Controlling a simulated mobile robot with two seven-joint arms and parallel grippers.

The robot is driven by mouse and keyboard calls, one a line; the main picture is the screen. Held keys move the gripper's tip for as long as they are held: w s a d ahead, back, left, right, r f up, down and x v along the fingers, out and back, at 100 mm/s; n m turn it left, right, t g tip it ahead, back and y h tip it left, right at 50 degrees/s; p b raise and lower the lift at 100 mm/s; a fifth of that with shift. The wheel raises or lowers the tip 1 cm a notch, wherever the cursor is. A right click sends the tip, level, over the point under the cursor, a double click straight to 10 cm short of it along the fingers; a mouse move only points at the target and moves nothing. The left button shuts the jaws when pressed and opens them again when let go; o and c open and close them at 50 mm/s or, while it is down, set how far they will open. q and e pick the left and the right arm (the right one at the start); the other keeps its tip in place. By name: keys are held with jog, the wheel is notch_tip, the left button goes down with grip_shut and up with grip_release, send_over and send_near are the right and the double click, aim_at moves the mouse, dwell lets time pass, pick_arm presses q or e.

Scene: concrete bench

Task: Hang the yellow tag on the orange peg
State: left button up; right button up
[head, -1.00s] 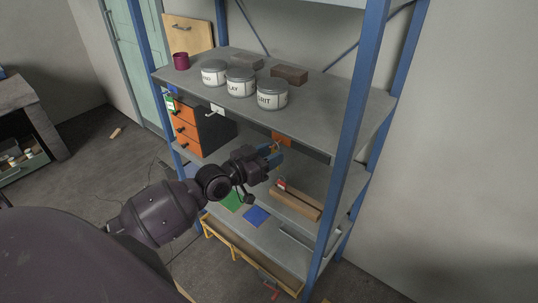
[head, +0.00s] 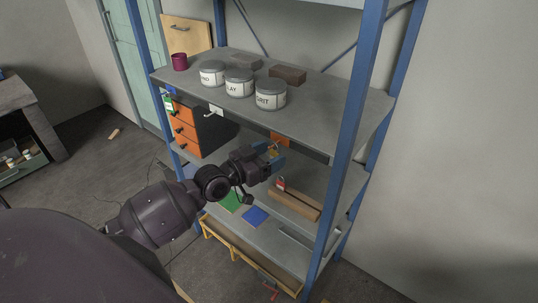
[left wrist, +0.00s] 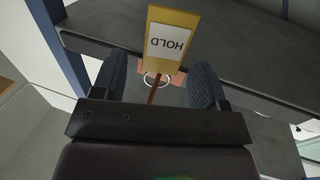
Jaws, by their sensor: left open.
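The yellow tag (left wrist: 184,22), with a white label reading HOLD, shows upside down in the left wrist view. Its wire ring (left wrist: 146,80) appears to be around the orange peg (left wrist: 154,94), which stands out from an orange plate. In the head view the orange plate (head: 281,139) is on the upper shelf's front edge, and the tag (head: 273,152) shows small below it. My left gripper (head: 273,156) is open, with its fingers on either side of the tag and peg, apart from the tag. My right gripper is not in view.
Three labelled cans (head: 239,83), a maroon cup (head: 180,62) and dark blocks (head: 288,74) stand on the upper shelf (head: 325,110). A white hook (head: 214,111) and a green tag (head: 168,103) are to the left. A brown beam (head: 296,204) lies below. A blue post (head: 350,135) stands right.

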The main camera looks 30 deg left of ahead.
pick_arm(q)
jog(key=b+v, duration=0.1)
jog(key=v, duration=1)
jog(key=s+d+f+n+g+y, duration=0.1)
jog(key=s+d+f+g+y, duration=0.1)
jog(key=f, duration=0.9)
jog(key=s+d+f+n+g+y, duration=0.2)
jog(key=s+d+f, duration=0.4)
jog(key=s+f, duration=0.3)
notch_tip(320, 180, down, 2)
jog(key=shift+d+g+y, duration=0.3)
jog(key=shift+g+y, duration=0.3)
jog(key=shift+y, duration=0.6)
jog(key=shift+s, duration=0.1)
